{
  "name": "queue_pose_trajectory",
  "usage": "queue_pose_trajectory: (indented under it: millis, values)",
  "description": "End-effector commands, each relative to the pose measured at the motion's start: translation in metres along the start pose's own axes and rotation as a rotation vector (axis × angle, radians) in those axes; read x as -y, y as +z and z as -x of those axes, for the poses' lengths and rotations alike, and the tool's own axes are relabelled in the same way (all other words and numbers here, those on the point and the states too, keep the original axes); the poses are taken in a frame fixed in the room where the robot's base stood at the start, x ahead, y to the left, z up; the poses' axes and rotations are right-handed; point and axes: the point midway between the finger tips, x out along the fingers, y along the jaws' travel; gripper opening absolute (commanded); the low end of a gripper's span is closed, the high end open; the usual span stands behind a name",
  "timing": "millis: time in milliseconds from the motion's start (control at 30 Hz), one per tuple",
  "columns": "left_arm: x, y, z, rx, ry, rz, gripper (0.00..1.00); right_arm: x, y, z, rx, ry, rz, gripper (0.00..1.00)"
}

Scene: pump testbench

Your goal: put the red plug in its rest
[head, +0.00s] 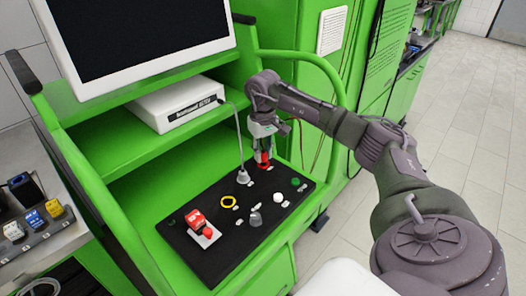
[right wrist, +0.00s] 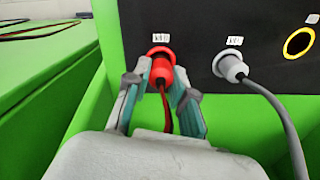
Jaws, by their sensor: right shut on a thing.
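The red plug (right wrist: 162,74) stands at a red ring (right wrist: 160,51) on the black panel (right wrist: 190,30), its dark cable hanging down between my fingers. I cannot tell how deep it sits in the ring. My right gripper (right wrist: 163,80) is shut on the red plug, one finger on each side. In the head view the red plug (head: 262,157) is partly hidden by my right gripper (head: 264,150) at the panel's far end. My left gripper is not in view.
A grey plug (right wrist: 231,68) with a cable sits beside the red one. A yellow ring (right wrist: 299,42) is beyond it. The panel also bears a red button box (head: 203,230) and knobs. A monitor (head: 140,40) and a white box (head: 178,103) stand behind.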

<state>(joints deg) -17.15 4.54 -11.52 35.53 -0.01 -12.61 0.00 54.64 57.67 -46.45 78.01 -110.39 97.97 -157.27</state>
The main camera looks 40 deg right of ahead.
Motion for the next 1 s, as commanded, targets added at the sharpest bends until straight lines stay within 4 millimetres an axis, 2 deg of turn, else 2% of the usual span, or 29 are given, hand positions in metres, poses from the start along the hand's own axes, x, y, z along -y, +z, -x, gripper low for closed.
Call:
queue_pose_trajectory:
  millis: [967, 1000]
  values:
    - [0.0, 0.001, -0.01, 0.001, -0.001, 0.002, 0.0, 0.0, 0.0, -0.015, 0.0, 0.0, -0.001, 0.0]
    - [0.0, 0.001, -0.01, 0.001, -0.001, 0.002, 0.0, 0.0, 0.0, -0.015, 0.0, 0.0, -0.001, 0.31]
